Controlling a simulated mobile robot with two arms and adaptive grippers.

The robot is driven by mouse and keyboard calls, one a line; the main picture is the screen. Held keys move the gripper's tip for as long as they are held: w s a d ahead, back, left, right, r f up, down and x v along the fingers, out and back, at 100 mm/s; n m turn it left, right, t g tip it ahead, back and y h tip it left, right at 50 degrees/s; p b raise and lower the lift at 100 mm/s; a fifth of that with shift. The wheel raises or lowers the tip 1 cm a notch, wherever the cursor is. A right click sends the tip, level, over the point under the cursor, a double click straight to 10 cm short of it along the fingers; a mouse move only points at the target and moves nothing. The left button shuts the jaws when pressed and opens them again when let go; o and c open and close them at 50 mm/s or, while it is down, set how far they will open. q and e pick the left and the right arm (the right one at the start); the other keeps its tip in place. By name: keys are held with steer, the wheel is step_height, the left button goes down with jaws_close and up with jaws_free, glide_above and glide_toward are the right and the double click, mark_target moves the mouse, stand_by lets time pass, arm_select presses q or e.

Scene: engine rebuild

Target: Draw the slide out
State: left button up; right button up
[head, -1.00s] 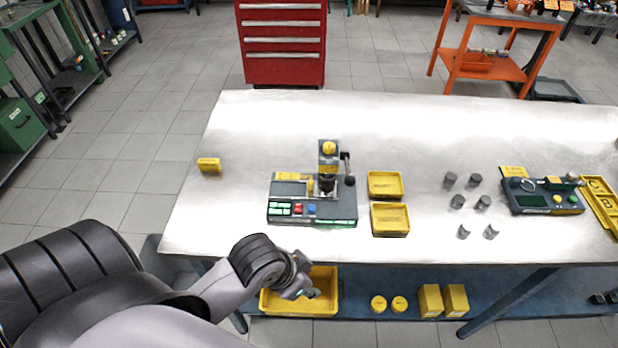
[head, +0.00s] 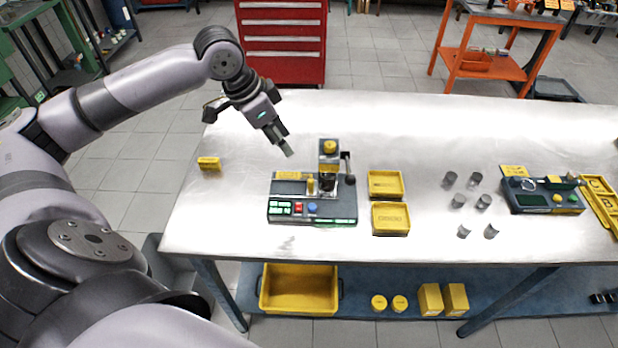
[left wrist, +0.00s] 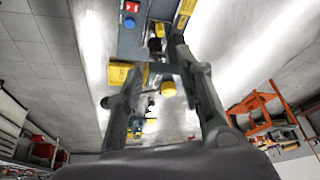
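The fixture (head: 340,213) on the table has a dark base with red and blue buttons and a lit green display. An upright yellow peg (head: 311,186) stands beside a grey column with a yellow cap (head: 329,147) and a black side lever (head: 348,170). I cannot tell clearly which part is the slide. My left gripper (head: 287,150) is above the table, behind and left of the fixture, pointing down and right. In the left wrist view its fingers (left wrist: 155,68) are apart with nothing held; the yellow peg (left wrist: 160,30) and yellow cap (left wrist: 168,88) show beyond. My right gripper is out of view.
Two yellow trays (head: 386,185) sit right of the fixture. Several grey cylinders (head: 458,201) and a second device (head: 540,200) are farther right. A small yellow block (head: 209,163) is at the table's left. The table behind the fixture is clear. A yellow bin (head: 299,291) is below.

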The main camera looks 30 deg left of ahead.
mark_target(310, 180)
arm_select(q)
steer(key=p+x, duration=0.3)
steer(key=x, duration=1.4)
steer(key=shift+f, duration=0.2)
steer(key=shift+c, duration=0.4)
jaws_close()
steer(key=shift+a, duration=0.1)
